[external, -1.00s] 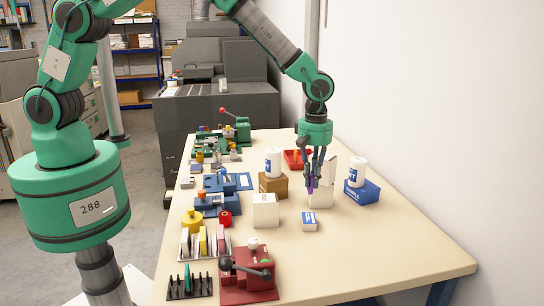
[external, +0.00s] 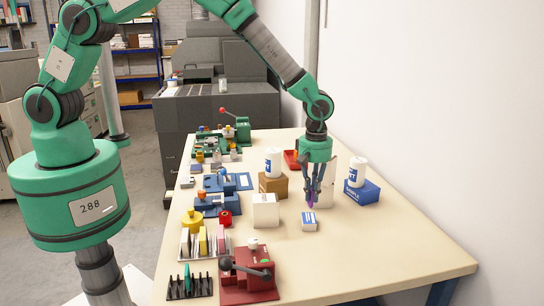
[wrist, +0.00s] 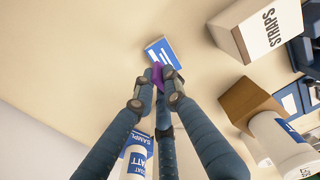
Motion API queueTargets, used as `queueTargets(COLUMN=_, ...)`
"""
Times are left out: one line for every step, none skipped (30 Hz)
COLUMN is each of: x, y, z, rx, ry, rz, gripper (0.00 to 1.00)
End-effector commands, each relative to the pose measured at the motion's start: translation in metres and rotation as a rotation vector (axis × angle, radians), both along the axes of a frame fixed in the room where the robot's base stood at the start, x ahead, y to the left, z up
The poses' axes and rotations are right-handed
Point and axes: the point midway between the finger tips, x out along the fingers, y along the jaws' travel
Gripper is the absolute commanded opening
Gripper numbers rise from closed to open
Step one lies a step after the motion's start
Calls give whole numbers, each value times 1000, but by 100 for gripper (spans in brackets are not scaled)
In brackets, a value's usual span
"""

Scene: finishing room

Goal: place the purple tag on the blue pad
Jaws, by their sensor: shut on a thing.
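My gripper (external: 312,203) is shut on the purple tag (external: 309,205), which hangs between the fingertips. In the wrist view the tag (wrist: 158,76) shows between the fingertips, partly covered by them. Just beyond it is a small white block with a blue-and-white top (external: 309,221), which also shows in the wrist view (wrist: 161,50). The tag overlaps its near edge in the wrist view; I cannot tell whether they touch. I cannot tell for sure that this block is the blue pad. Other blue items are a blue stand (external: 362,193) and a blue device (external: 233,182).
A white bottle (external: 356,170) stands on the blue stand. A white box (external: 265,211) is left of my gripper, and a red device (external: 249,275) is in front. The right front of the table is clear.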

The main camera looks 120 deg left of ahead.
Motion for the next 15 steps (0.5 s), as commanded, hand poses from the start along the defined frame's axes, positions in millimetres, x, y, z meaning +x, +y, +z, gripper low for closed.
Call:
queueTargets(x=0, y=0, z=-4, rx=0, ry=0, rz=0, gripper=0)
queueTargets(x=0, y=0, z=-6, rx=1, ry=-1, rz=0, gripper=0)
queueTargets(x=0, y=0, z=-7, rx=1, ry=-1, rz=0, gripper=0)
queueTargets(x=0, y=0, z=-7, rx=1, ry=-1, rz=0, gripper=0)
queueTargets(x=0, y=0, z=-8, rx=1, ry=-1, rz=0, gripper=0)
queueTargets(x=0, y=0, z=-7, rx=1, ry=-1, rz=0, gripper=0)
queueTargets(x=0, y=0, z=-7, rx=1, ry=-1, rz=0, gripper=0)
queueTargets(x=0, y=0, z=-7, rx=1, ry=-1, rz=0, gripper=0)
queueTargets(x=0, y=0, z=-7, rx=1, ry=-1, rz=0, gripper=0)
queueTargets(x=0, y=0, z=-7, rx=1, ry=-1, rz=0, gripper=0)
queueTargets(x=0, y=0, z=-7, rx=1, ry=-1, rz=0, gripper=0)
queueTargets(x=0, y=0, z=-8, rx=1, ry=-1, rz=0, gripper=0)
queueTargets(x=0, y=0, z=-8, rx=1, ry=-1, rz=0, gripper=0)
queueTargets(x=0, y=0, z=-9, rx=0, ry=0, rz=0, gripper=0)
queueTargets(x=0, y=0, z=-12, rx=0, ry=0, rz=0, gripper=0)
